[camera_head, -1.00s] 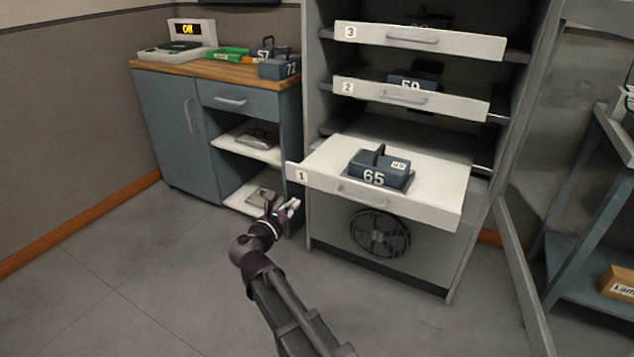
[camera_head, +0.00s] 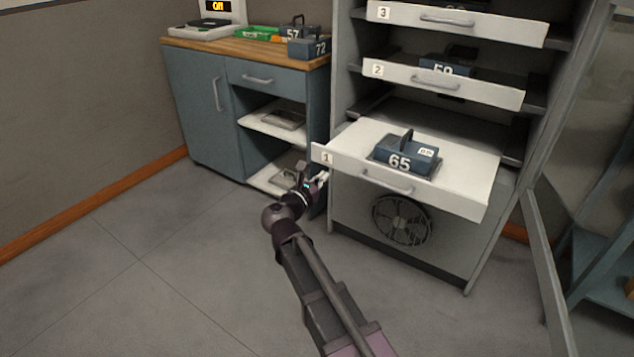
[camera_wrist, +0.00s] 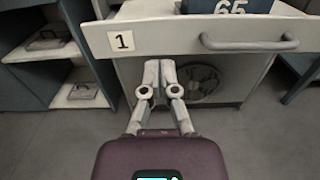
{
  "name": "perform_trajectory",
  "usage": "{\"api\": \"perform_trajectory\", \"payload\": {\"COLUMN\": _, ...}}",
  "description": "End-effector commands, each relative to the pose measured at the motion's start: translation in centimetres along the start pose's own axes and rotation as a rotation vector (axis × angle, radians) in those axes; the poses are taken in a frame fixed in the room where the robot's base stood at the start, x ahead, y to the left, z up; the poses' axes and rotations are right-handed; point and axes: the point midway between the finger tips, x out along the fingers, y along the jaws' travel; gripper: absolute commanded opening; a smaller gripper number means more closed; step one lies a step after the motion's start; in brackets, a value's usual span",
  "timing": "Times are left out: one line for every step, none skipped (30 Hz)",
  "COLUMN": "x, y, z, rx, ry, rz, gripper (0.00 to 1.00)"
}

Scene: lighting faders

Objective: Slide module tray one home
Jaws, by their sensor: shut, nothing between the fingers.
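Module tray one (camera_head: 462,165), a white tray labelled 1, is pulled well out of the grey rack at its lowest tray level. A dark blue module marked 65 (camera_head: 421,158) with a raised handle sits on it. Its front bears a grey bar handle (camera_head: 388,184), which also shows at the upper right of the wrist view (camera_wrist: 250,43). My gripper (camera_head: 322,178) is below and near the left end of the tray front. In the wrist view my gripper (camera_wrist: 160,65) has its fingers together, empty, just below the tray front and left of the handle.
Tray two (camera_head: 487,88) and tray three (camera_head: 502,30) are above, with their fronts projecting less. A fan grille (camera_head: 402,220) is set in the rack below tray one. A blue cabinet (camera_head: 198,110) stands left. An open door edge (camera_head: 548,270) is at right. The floor in front is clear.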

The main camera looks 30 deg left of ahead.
Motion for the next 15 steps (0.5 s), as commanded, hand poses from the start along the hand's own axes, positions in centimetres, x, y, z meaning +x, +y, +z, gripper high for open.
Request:
{"api": "perform_trajectory", "payload": {"x": 0.9, "y": 0.1, "z": 0.0, "rx": 0.0, "ry": 0.0, "rz": -0.001, "gripper": 0.0}}
{"api": "perform_trajectory", "payload": {"x": 1.4, "y": 0.1, "z": 0.0, "rx": 0.0, "ry": 0.0, "rz": -0.001, "gripper": 0.0}}
{"api": "perform_trajectory", "payload": {"x": 2.0, "y": 0.1, "z": 0.0, "rx": 0.0, "ry": 0.0, "rz": -0.002, "gripper": 0.0}}
{"api": "perform_trajectory", "payload": {"x": 2.5, "y": 0.1, "z": 0.0, "rx": 0.0, "ry": 0.0, "rz": -0.002, "gripper": 0.0}}
{"api": "perform_trajectory", "payload": {"x": 3.0, "y": 0.2, "z": 0.0, "rx": 0.0, "ry": 0.0, "rz": -0.001, "gripper": 0.0}}
{"api": "perform_trajectory", "payload": {"x": 3.6, "y": 0.2, "z": 0.0, "rx": 0.0, "ry": 0.0, "rz": -0.001, "gripper": 0.0}}
{"api": "perform_trajectory", "payload": {"x": 4.0, "y": 0.1, "z": 0.0, "rx": 0.0, "ry": 0.0, "rz": -0.001, "gripper": 0.0}}
{"api": "perform_trajectory", "payload": {"x": 4.5, "y": 0.1, "z": 0.0, "rx": 0.0, "ry": 0.0, "rz": -0.001, "gripper": 0.0}}
{"api": "perform_trajectory", "payload": {"x": 5.1, "y": 0.2, "z": 0.0, "rx": 0.0, "ry": 0.0, "rz": -0.001, "gripper": 0.0}}
{"api": "perform_trajectory", "payload": {"x": 5.6, "y": 0.2, "z": 0.0, "rx": 0.0, "ry": 0.0, "rz": -0.001, "gripper": 0.0}}
{"api": "perform_trajectory", "payload": {"x": 6.0, "y": 0.2, "z": 0.0, "rx": 0.0, "ry": 0.0, "rz": 0.0, "gripper": 0.0}}
{"api": "perform_trajectory", "payload": {"x": 6.6, "y": 0.2, "z": 0.0, "rx": 0.0, "ry": 0.0, "rz": 0.0, "gripper": 0.0}}
{"api": "perform_trajectory", "payload": {"x": 7.0, "y": 0.2, "z": 0.0, "rx": 0.0, "ry": 0.0, "rz": -0.001, "gripper": 0.0}}
{"api": "perform_trajectory", "payload": {"x": 7.4, "y": 0.2, "z": 0.0, "rx": 0.0, "ry": 0.0, "rz": -0.001, "gripper": 0.0}}
{"api": "perform_trajectory", "payload": {"x": 7.8, "y": 0.2, "z": 0.0, "rx": 0.0, "ry": 0.0, "rz": 0.0, "gripper": 0.0}}
